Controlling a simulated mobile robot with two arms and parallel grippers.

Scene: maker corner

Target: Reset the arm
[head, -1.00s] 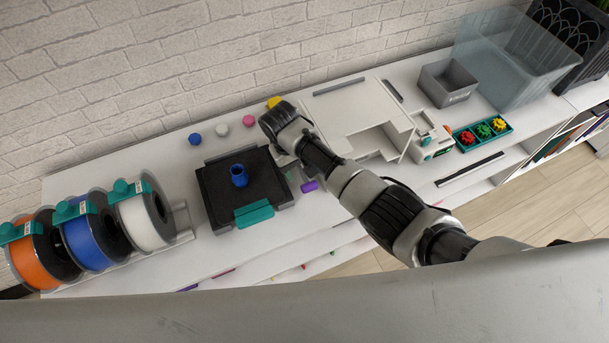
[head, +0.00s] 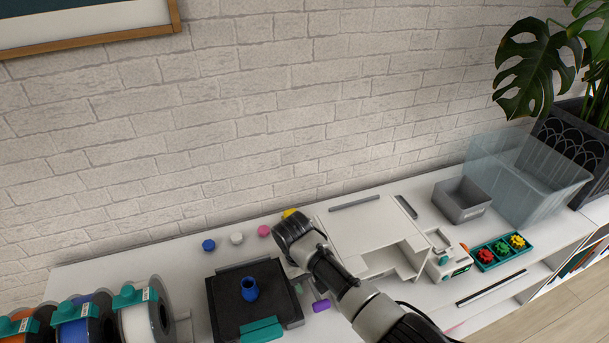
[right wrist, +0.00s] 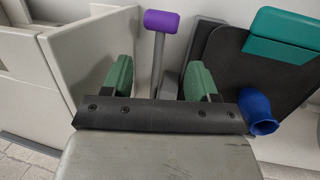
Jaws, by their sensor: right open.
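My right arm comes in from the bottom right of the head view, with its gripper (head: 294,228) over the white bench, between the black plate (head: 225,314) and the white box-like unit (head: 350,225). In the right wrist view the right gripper (right wrist: 160,82) has its two green fingers apart, with nothing held between them. A purple-ended grey bar (right wrist: 167,21) shows beyond the gap. My left gripper is in neither view.
A blue vase-like piece (head: 250,289) stands on the black plate. Filament spools (head: 137,323) stand at left. Small coloured balls (head: 237,238) lie behind. A grey bin (head: 461,201), clear tub (head: 530,180) and gear tray (head: 502,251) are at right.

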